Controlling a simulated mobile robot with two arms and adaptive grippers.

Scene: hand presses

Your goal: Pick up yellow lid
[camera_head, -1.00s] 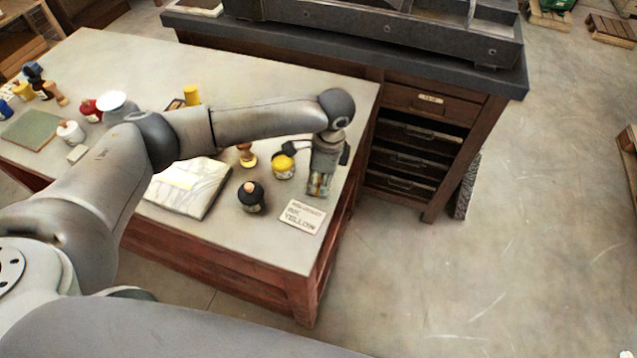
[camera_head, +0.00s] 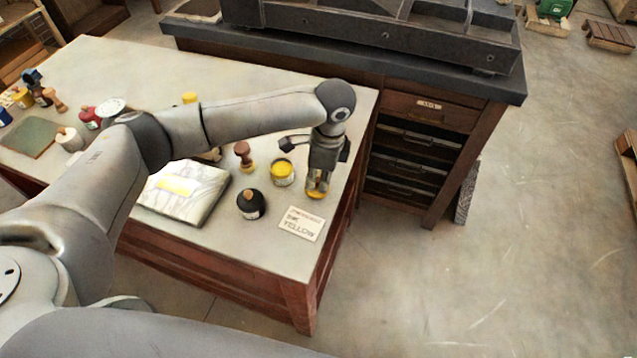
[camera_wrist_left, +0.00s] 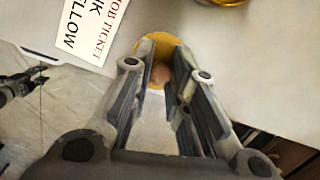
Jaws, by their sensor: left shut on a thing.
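The yellow lid (camera_head: 315,194) is under my left gripper (camera_head: 318,184) near the right edge of the table. In the left wrist view, the yellow lid (camera_wrist_left: 149,46) shows as a disc with a brown knob, and the fingers of my left gripper (camera_wrist_left: 160,72) are shut on the knob. The yellow ink jar (camera_head: 282,173) stands just left of the gripper, with yellow showing at its top. The lid is apart from the jar. My right gripper is not in view.
A black jar (camera_head: 251,203), a wooden-handled stamp (camera_head: 244,155) and a wrapped paper stack (camera_head: 186,190) stand left of the gripper. A job ticket card (camera_head: 301,223) lies in front. The dark press (camera_head: 380,30) stands behind the table.

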